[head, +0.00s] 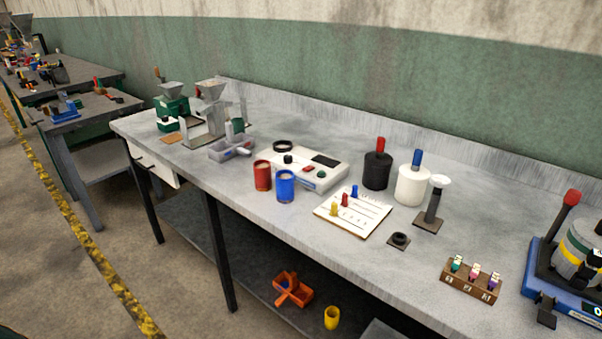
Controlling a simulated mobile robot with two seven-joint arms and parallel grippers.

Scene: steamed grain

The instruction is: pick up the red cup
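The red cup (262,176) stands upright on the grey workbench (235,205), near its front edge. Neither of my grippers shows in the head view, and nothing is seen holding the red cup.
A white device (318,177) with a dark display sits just behind the cups. A grey scoop-like tray (230,150) is to the left. A white board with pegs (352,214) lies to the right. A yellow cup (332,317) is on the lower shelf.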

